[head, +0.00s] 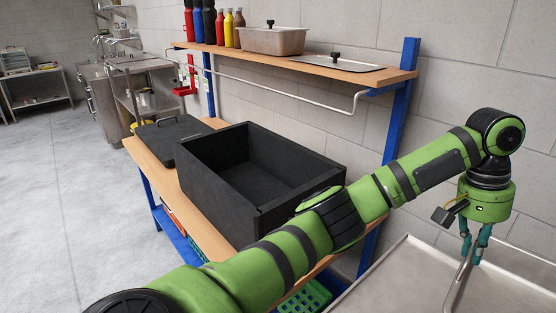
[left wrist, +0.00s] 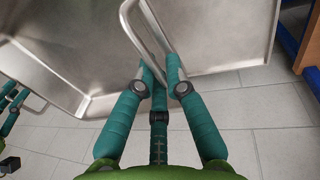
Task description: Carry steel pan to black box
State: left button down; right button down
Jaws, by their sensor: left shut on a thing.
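The steel pan (head: 507,285) is a large, shallow, shiny tray at the lower right of the head view, partly cut off by the frame. It also fills the top of the left wrist view (left wrist: 85,45). My left gripper (head: 473,259) is shut on the pan's bar handle, seen between its teal fingers in the left wrist view (left wrist: 160,72). My right gripper (left wrist: 12,108) shows partly at the left edge of the left wrist view, near another handle; its grip is unclear. The open black box (head: 212,205) stands empty on the wooden bench, left of the pan.
A black lid (head: 173,139) lies on the bench (head: 139,156) behind the box. An upper shelf (head: 300,67) carries bottles (head: 208,22), a lidded steel container (head: 273,40) and a flat steel lid (head: 337,63). A blue post (head: 404,85) rises at the bench's right end. A green crate (head: 305,298) sits below.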

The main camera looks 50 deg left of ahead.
aim_at(249, 193)
jog(key=j, duration=0.6)
jog(key=k+j, duration=0.15)
jog(key=j, duration=0.45)
jog(key=j+z, duration=0.1)
jog(key=j, duration=0.55)
jog(key=k+j, duration=0.1)
jog(key=j, duration=0.5)
jog(key=k+j, duration=0.1)
jog(key=j, duration=0.5)
jog(key=k+j, duration=0.1)
jog(key=j, duration=0.5)
jog(key=j+z, duration=0.1)
jog(key=j, duration=0.5)
jog(key=k+j, duration=0.2)
jog(key=j, duration=0.4)
jog(key=i+j, duration=0.15)
jog(key=i, duration=0.3)
